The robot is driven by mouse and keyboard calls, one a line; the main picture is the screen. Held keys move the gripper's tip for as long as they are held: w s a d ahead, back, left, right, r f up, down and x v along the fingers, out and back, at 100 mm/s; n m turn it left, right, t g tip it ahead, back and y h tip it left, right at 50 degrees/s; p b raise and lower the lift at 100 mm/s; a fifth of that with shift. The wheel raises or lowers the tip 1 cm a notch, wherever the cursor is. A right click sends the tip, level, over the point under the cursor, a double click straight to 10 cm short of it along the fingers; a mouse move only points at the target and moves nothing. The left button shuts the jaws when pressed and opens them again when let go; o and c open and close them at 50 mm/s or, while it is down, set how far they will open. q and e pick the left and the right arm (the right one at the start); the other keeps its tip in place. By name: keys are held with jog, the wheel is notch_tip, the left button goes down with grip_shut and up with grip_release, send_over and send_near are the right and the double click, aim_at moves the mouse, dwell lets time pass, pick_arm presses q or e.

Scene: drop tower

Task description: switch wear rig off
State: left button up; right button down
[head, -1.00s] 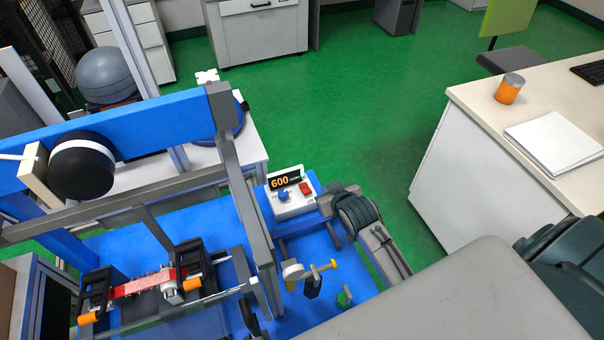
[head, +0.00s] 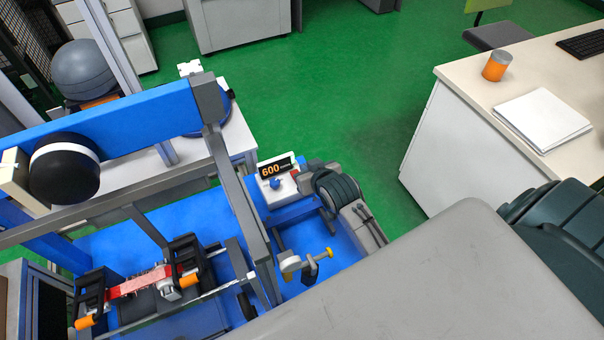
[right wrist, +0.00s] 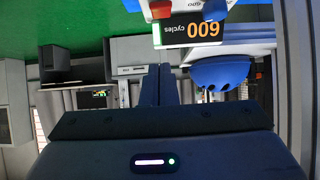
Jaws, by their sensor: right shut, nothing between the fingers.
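The wear rig's white control box (head: 285,192) has a lit display (head: 275,167) reading 600 and a blue knob (head: 275,183). A small red switch (head: 296,173) sits at its right side, largely hidden by my right gripper. My right gripper (head: 308,171) is at the right edge of the box; contact cannot be told. In the right wrist view its fingers (right wrist: 160,86) are shut together and empty. There the display (right wrist: 190,32) appears upside down, with a red part (right wrist: 160,9) at the top edge. My left gripper is out of view.
The blue rig frame (head: 110,128) with grey posts stands left of the box. A red strip (head: 140,281) lies clamped between black holders. A yellow-tipped handle (head: 318,257) stands below the box. The desk (head: 460,110) is at right, with open green floor between.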

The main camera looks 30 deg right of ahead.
aim_at(295, 170)
jog(key=x, duration=0.5)
jog(key=shift+w+f, duration=0.1)
jog(key=shift+w, duration=0.2)
jog(key=f, duration=0.1)
jog(key=s+f, duration=0.1)
jog(key=shift+f+p, duration=0.25)
jog(key=shift+p, duration=0.15)
jog(key=shift+s+f, duration=0.25)
jog(key=shift+f, duration=0.05)
jog(key=shift+s+f, duration=0.1)
jog(key=shift+f, duration=0.25)
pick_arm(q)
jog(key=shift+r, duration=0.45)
